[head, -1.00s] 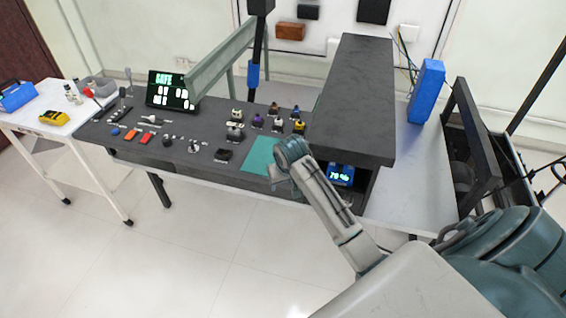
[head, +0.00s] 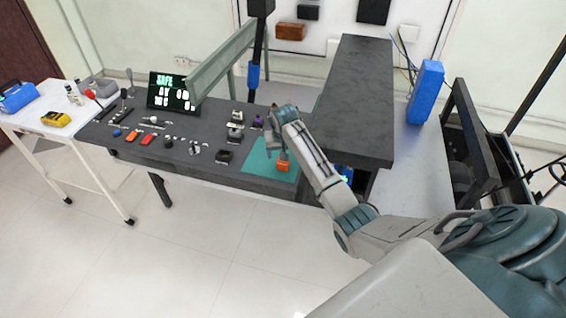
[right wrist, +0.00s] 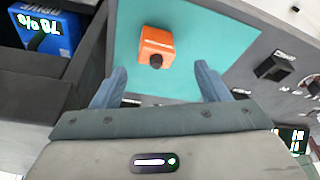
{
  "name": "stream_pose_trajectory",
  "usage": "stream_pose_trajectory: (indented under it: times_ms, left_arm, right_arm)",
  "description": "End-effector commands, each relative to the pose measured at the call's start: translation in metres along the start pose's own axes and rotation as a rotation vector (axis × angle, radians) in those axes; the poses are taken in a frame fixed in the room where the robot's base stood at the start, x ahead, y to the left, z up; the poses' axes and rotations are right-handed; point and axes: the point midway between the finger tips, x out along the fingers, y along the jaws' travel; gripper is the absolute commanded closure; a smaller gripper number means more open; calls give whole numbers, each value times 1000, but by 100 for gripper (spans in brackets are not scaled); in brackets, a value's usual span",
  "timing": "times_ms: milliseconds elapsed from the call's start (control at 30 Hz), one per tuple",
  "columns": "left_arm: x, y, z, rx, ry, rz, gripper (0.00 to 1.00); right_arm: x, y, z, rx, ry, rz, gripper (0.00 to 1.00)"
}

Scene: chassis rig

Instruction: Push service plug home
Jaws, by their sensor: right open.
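An orange block with a dark round knob, which looks like the service plug (head: 283,162), sits on the teal mat (head: 258,158) at the bench's front. In the right wrist view the orange plug (right wrist: 157,45) shows ahead of and between the spread fingers of my right gripper (right wrist: 160,72). No contact with the fingers shows. In the head view my right gripper (head: 272,138) is over the mat's back part, behind the plug. It is open and empty. A black socket-like box (head: 225,156) stands left of the mat; it also shows in the right wrist view (right wrist: 272,67). My left gripper is out of view.
A dark raised shelf (head: 350,100) overhangs the bench right of my gripper, with a blue display unit (right wrist: 48,30) under it. Several knobs and small connectors stand on the bench to the left. A lit screen (head: 172,92) and a green beam (head: 222,62) stand behind.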

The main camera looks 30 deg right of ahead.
Motion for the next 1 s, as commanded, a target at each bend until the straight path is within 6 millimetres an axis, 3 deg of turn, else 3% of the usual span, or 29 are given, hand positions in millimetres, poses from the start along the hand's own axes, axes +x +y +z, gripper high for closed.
stream_pose_trajectory:
  times_ms: [133, 300, 600, 833, 1000]
  left_arm:
    - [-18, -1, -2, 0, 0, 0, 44]
    - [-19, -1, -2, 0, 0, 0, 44]
    - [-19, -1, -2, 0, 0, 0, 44]
    - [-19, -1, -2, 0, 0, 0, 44]
    - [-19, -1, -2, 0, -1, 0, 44]
  right_arm:
    - [19, 5, 4, 0, -6, 2, 32]
    - [38, 4, 4, 0, -2, 1, 32]
    - [43, 4, 4, -1, 0, 0, 32]
    - [43, 4, 4, -1, 0, 0, 77]
    - [42, 4, 3, -1, 0, 0, 80]
